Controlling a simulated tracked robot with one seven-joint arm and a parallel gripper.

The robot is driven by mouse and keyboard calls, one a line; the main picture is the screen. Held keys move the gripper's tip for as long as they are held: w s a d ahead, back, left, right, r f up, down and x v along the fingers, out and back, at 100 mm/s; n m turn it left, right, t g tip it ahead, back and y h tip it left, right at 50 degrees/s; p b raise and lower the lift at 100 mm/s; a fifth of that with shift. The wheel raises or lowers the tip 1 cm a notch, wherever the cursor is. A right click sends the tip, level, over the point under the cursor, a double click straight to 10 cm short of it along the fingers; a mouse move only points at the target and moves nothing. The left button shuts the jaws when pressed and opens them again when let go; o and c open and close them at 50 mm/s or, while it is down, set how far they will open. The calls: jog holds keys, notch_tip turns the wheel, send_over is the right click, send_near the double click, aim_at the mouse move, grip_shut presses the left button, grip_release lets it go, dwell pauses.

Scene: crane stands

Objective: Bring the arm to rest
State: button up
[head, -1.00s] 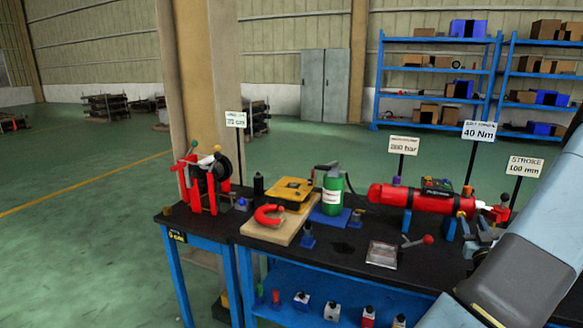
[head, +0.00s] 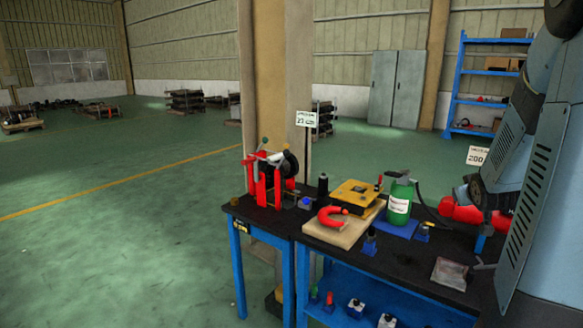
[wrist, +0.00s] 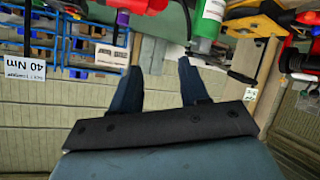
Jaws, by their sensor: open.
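My gripper (wrist: 160,88) shows in the wrist view with its two dark blue fingers apart and nothing between them. The wrist view is upside down, with the hall wall low and the bench items along the top edge. Beyond the fingertips is the green bottle (wrist: 208,20), apart from them as far as I can tell. In the head view my arm fills the right side and stands in front of the bench's right part. My gripper does not show there.
The black-topped blue bench (head: 335,258) holds a red winch-like device (head: 270,172), a red shackle (head: 331,217) on a board, a green bottle (head: 400,199) and a red cylinder (head: 458,211). A pillar (head: 275,90) stands behind. Open green floor (head: 120,235) lies left.

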jog(key=s+a+r+g+y, duration=0.2)
jog(key=s+a+r+g, duration=0.1)
jog(key=s+a, duration=0.9)
jog(key=s+a+r+g+y, duration=0.3)
jog(key=s+a, duration=0.8)
jog(key=a, duration=0.5)
jog(key=shift+v, duration=0.85)
